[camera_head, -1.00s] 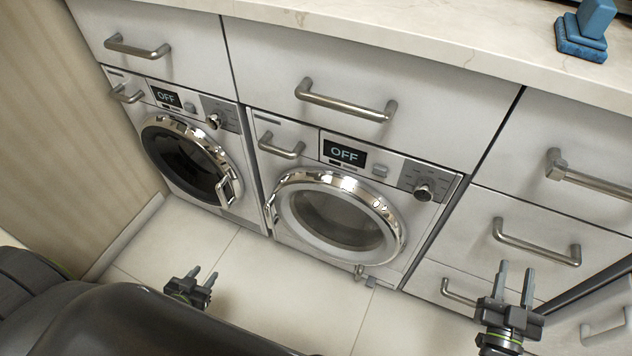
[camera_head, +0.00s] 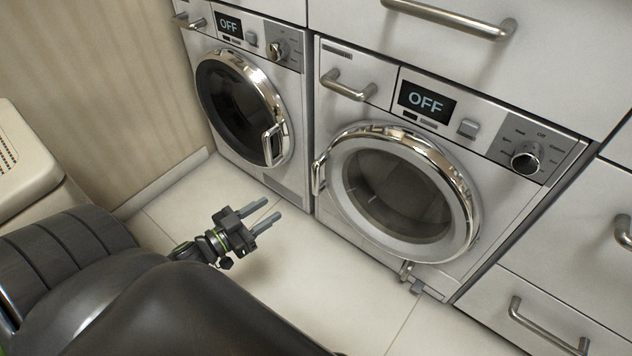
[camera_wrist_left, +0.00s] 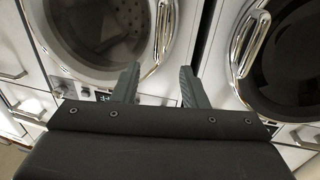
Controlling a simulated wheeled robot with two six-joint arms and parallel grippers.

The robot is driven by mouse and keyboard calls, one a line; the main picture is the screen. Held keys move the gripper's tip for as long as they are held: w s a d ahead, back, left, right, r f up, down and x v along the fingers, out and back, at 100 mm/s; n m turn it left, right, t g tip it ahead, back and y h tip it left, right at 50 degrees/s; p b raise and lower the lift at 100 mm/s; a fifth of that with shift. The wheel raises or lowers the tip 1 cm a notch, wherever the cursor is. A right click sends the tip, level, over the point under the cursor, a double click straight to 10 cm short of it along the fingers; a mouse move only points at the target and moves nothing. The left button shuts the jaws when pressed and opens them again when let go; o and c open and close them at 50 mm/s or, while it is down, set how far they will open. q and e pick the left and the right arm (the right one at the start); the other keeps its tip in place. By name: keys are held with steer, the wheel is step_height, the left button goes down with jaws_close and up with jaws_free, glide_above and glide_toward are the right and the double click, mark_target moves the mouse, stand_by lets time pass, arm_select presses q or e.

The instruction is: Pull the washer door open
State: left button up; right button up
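Two front-loading machines stand side by side, both with shut doors and OFF displays; I cannot tell for sure which is the washer. The right machine has a clear-glass round door (camera_head: 400,195) with a chrome ring and a handle (camera_head: 318,175) on its left edge. The left machine has a dark door (camera_head: 236,112) with a handle (camera_head: 271,146) on its right edge. My left gripper (camera_head: 273,211) is open and empty, low before the machines and apart from both. In the left wrist view, the fingers (camera_wrist_left: 160,78) point between the clear door (camera_wrist_left: 98,30) and the dark door (camera_wrist_left: 285,55). My right gripper is out of view.
Drawers with bar handles (camera_head: 545,325) are at the right, and another drawer (camera_head: 450,18) is above the right machine. A wooden panel (camera_head: 110,90) closes the left side. The tiled floor (camera_head: 330,280) before the machines is clear.

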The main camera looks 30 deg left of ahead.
mark_target(313, 181)
arm_select(q)
steer(key=b+x, duration=0.2)
steer(key=x, duration=1.4)
jaws_close()
